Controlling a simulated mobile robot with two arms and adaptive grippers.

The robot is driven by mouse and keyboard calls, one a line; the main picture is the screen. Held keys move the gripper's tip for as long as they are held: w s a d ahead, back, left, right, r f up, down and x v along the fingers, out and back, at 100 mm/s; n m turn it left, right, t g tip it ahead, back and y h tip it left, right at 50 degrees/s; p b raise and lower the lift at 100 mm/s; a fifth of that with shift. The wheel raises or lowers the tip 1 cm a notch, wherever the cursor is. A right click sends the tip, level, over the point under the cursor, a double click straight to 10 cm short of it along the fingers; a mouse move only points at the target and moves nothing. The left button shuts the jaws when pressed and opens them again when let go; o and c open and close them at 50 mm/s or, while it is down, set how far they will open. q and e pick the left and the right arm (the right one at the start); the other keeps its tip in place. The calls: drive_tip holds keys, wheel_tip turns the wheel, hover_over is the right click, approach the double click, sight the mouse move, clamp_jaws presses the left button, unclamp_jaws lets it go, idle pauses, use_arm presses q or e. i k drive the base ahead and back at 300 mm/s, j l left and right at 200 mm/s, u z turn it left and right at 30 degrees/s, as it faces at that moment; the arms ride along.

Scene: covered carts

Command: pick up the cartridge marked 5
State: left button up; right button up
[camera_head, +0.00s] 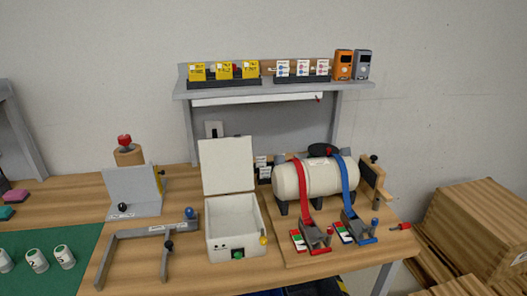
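Three white cylinders with dark marks stand on a green mat (62,238) at the lower left; they may be cartridges. One cylinder (64,256) is at the right, one (37,261) is in the middle, and one (6,261) is cut by the left edge. The middle one seems to bear a 2. The other marks are too small to read, so I cannot tell which thing is marked 5. Neither of my grippers is in view.
A white box (235,228) with its lid raised stands mid-table. An angled grey bar frame (130,233) lies left of it. A white tank (318,178) under red and blue straps stands right. A shelf (270,90) holds cards. Wooden crates (475,225) stand at the right.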

sight(61, 253)
drive_tip(key=u, duration=1.6)
drive_tip(key=i+l+u, duration=0.1)
drive_tip(key=u, duration=0.3)
drive_tip(key=l, duration=0.1)
